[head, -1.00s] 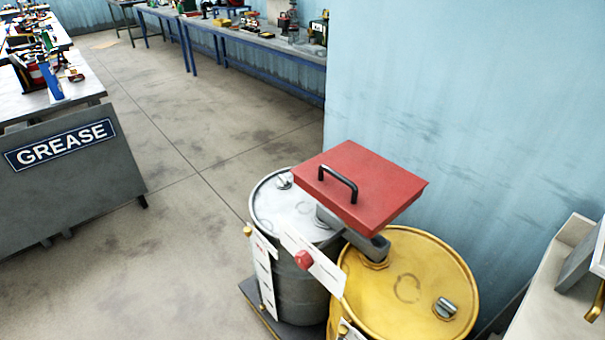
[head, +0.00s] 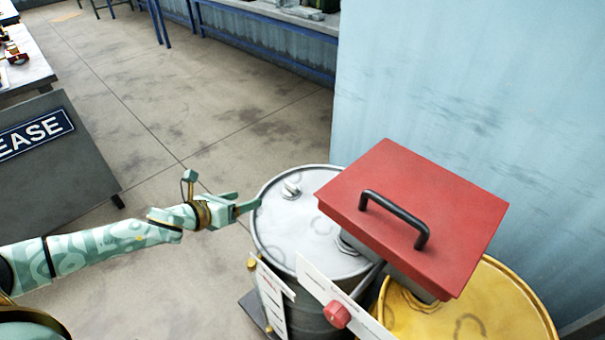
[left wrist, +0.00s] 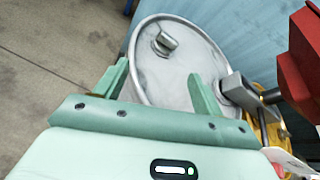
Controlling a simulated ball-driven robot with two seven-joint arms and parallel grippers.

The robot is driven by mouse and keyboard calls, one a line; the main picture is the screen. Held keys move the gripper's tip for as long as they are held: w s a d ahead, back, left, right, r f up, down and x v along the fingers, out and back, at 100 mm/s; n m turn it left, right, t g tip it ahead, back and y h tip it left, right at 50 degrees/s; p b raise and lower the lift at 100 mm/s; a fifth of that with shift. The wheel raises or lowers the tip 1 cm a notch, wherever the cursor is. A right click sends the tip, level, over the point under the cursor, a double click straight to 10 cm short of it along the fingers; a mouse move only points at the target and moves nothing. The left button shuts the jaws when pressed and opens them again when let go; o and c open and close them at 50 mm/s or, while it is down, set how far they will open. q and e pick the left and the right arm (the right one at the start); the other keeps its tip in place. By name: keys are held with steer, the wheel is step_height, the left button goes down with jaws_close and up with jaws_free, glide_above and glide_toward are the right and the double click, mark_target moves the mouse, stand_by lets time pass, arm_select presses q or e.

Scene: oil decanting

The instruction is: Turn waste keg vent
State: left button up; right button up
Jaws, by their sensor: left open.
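A grey drum (head: 310,230) stands upright, with a small metal vent cap (head: 291,190) on its lid near the far left rim. In the left wrist view, the cap (left wrist: 165,43) stands up from the lid beyond my finger tips. A yellow drum (head: 450,320) stands to the right, partly hidden by a red box lid with a black handle (head: 415,195). I cannot tell which drum is the waste keg. My left gripper (head: 247,204) is open and empty, just left of the grey drum's rim. Its two fingers (left wrist: 160,88) are spread towards the lid. My right gripper is not in view.
A white label plate with a red knob (head: 337,314) sticks out at the drums' front. A blue wall (head: 470,90) rises behind them. A grey board with a sign (head: 50,165) stands at left. The floor between is open.

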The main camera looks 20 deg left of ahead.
mark_target(290, 184)
arm_select(q)
steer(key=m, duration=0.1)
steer(key=w+d+m, duration=0.1)
steer(key=m, duration=0.2)
steer(key=shift+w+d+r+m+h, duration=0.2)
steer(key=shift+d+r+m+h, duration=0.1)
steer(key=shift+h, duration=0.1)
steer(key=b+x, duration=0.6)
steer(key=x, duration=0.9)
steer(key=shift+f, duration=0.1)
steer(key=shift+w, duration=0.35)
steer(key=shift+d, duration=0.1)
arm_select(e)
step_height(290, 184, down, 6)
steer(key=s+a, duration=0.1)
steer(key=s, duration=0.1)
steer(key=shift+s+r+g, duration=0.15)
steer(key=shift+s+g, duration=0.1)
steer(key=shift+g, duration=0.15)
arm_select(q)
steer(key=c, duration=1)
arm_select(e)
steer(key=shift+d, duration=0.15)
